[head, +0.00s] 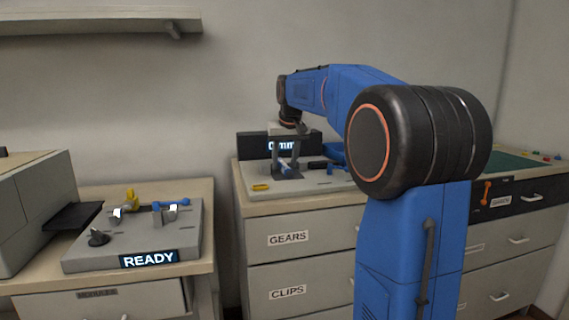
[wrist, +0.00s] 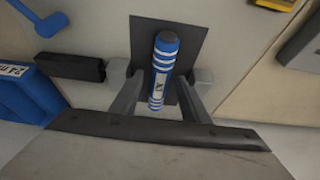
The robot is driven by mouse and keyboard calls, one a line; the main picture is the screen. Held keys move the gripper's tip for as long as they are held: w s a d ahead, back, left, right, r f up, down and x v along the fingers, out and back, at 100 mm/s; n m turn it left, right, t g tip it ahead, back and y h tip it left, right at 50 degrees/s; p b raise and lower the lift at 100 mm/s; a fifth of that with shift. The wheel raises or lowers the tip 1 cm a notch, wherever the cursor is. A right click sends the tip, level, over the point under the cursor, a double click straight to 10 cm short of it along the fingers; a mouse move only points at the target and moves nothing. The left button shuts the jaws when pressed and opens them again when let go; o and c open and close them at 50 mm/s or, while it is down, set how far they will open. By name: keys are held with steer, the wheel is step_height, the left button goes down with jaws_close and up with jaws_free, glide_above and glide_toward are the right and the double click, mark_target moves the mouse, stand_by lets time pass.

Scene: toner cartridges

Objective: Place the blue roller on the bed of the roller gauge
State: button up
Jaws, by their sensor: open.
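The blue roller (wrist: 162,70) has white bands, a dark end and a small white label. In the wrist view it lies over a dark square pad (wrist: 180,32), between my open fingers with a gap on each side. My gripper (wrist: 160,76) points down over it. In the head view the roller (head: 286,167) shows small between the fingers of my gripper (head: 287,163), low over a light plate (head: 315,187) on the middle cabinet. A dark box with a lit "mm" display (head: 255,147) stands behind, its reading partly hidden by my gripper. I cannot tell which part is the gauge bed.
On the left bench a grey fixture (head: 185,245) with a "READY" display carries a blue rod, a yellow part and a black knob. A black block (wrist: 75,67) and blue objects (wrist: 25,92) lie left of my gripper. A yellow item (head: 261,187) lies near the plate's front left.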

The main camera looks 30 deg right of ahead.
steer(key=v, duration=1.2)
steer(key=s+a+f, duration=0.5)
steer(key=s+a, duration=0.1)
steer(key=s, duration=0.2)
steer(key=s+a+f+n, duration=0.1)
steer(key=s+a+f, duration=0.2)
steer(key=s+f, duration=0.6)
steer(key=s+a+f+n, duration=0.1)
steer(key=s+a+f, duration=0.3)
steer(key=s+f, duration=0.5)
steer(key=s+a+f+n+y, duration=0.1)
steer(key=s+a+f, duration=0.3)
steer(key=s+f, duration=0.5)
steer(key=shift+s+f+t, duration=0.2)
steer(key=shift+f+t, duration=0.1)
steer(key=shift+f, duration=0.35)
steer(key=shift+a, duration=0.15)
